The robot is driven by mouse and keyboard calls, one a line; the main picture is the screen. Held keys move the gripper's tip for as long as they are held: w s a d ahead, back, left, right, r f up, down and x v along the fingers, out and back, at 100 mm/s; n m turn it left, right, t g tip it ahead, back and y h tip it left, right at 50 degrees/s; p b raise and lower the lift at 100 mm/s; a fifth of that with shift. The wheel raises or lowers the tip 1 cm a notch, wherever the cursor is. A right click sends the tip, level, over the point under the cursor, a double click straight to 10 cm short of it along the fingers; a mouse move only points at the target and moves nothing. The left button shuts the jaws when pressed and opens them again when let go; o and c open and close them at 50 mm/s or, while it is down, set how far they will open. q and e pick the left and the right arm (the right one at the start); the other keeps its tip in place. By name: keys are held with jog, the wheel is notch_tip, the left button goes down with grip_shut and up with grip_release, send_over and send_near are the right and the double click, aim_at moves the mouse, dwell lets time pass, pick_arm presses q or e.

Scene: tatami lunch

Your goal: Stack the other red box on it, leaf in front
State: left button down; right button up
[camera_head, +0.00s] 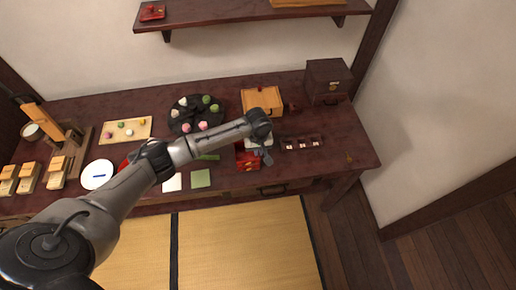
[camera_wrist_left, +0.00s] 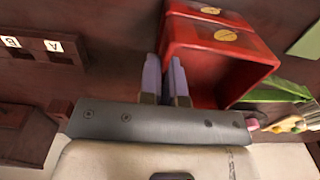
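Two red boxes with gold discs stand stacked near the table's front edge. The upper red box (camera_wrist_left: 226,35) is open-topped and shows its hollow inside in the left wrist view; the lower red box (camera_wrist_left: 209,10) shows below it. In the head view the red boxes (camera_head: 247,162) are partly covered by my wrist. My left gripper (camera_wrist_left: 164,60) is nearly closed, its fingers astride one side wall of the upper box; it also shows in the head view (camera_head: 264,157). A narrow green leaf (camera_head: 208,157) lies beside the boxes and in the wrist view (camera_wrist_left: 278,92). My right gripper is not in view.
A green square (camera_head: 201,178) and a white square (camera_head: 172,183) lie left of the boxes. A dark round tray (camera_head: 188,116) with several sweets is behind. A dark labelled rack (camera_head: 301,143) stands right. A white plate (camera_head: 97,174) sits left. The table's right end is mostly clear.

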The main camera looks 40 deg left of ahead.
pick_arm(q)
jog(key=shift+f, duration=0.15)
jog(key=c, duration=1.2)
grip_release()
jog(key=shift+r+p, duration=1.75)
jog(key=shift+r, duration=5.15)
